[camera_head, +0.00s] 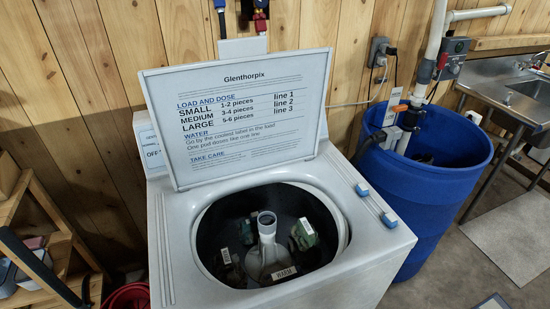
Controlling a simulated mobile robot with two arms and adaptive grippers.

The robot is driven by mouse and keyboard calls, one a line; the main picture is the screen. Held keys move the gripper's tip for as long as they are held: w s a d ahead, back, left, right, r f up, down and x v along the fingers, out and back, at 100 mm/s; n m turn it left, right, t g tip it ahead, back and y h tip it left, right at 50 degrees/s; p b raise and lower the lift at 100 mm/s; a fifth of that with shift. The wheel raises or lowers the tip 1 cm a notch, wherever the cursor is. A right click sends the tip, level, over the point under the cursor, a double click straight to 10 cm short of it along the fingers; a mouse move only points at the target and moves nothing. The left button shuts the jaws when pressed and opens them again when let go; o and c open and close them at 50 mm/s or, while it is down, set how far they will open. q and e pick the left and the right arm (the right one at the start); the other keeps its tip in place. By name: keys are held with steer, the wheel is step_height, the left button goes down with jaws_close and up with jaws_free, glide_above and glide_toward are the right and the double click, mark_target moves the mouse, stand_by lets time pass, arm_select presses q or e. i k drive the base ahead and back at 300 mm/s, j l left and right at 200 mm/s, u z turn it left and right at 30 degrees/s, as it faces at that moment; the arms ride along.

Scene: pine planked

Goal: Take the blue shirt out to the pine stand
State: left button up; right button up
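A white top-loading washer (370,262) stands in the middle with its lid (245,120) up. Its dark drum (265,200) is open around a pale agitator (267,245). A green cloth piece (303,236) with a white tag lies at the drum's right. A dark piece (231,266) with a tag lies at the left. A tag reading "WARM" (284,273) shows at the front, its cloth too dark to make out. I cannot pick out a blue shirt. A wooden stand (62,243), possibly the pine stand, is at the far left. Neither gripper is in view.
A blue barrel (432,215) with pipes stands right of the washer. Two small blue pieces (390,219) sit on the washer's right rim.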

mark_target(281, 277)
steer(key=i+l, duration=0.1)
steer(key=l, duration=0.3)
steer(key=i+l, duration=0.15)
steer(key=l, duration=0.25)
steer(key=i+l, duration=0.1)
steer(key=l, duration=0.25)
steer(key=l+u, duration=0.4)
steer(key=i+l+u, duration=0.1)
steer(key=l+u, duration=0.15)
steer(key=u, duration=0.15)
steer(key=l+u, duration=0.4)
steer(key=j+u, duration=0.1)
steer(key=u, duration=0.35)
steer(key=j+z, duration=0.25)
steer(key=j, duration=0.3)
steer(key=k+j+z, duration=0.2)
steer(key=j, duration=0.35)
